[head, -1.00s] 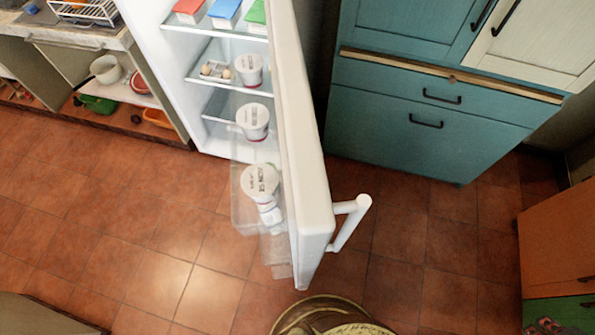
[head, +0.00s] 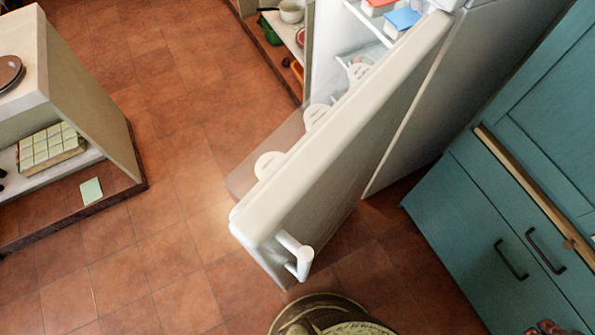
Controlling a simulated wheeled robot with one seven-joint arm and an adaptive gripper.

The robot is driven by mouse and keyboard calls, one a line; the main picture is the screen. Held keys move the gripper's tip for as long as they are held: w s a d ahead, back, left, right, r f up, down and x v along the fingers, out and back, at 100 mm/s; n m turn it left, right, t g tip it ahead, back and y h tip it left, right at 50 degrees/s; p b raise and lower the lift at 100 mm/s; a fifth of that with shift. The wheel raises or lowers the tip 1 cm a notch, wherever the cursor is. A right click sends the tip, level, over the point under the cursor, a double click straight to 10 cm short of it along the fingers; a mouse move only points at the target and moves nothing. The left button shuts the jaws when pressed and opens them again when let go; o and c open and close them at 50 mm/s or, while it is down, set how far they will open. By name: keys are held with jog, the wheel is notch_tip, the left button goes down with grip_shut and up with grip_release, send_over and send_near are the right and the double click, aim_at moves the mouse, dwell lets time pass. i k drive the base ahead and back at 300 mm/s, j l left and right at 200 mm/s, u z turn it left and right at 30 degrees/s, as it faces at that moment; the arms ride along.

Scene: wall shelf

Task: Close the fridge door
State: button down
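The white fridge door (head: 345,160) stands wide open in the head view, swung out from the fridge toward me. Its white bar handle (head: 296,254) is near the free end, on the outer face. Tubs (head: 268,165) sit on the door's inner shelf. Part of the fridge interior (head: 340,50) shows past the door, with red and blue boxes at the top. My gripper is not clearly in view.
A teal cabinet (head: 490,220) stands to the right of the fridge. A counter with a low shelf (head: 75,110) is at the left. Open tiled floor (head: 170,215) lies between the counter and the door.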

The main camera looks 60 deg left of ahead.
aim_at(284, 222)
jog(key=u, duration=1.9)
jog(key=k+z, duration=0.1)
jog(key=k, duration=1)
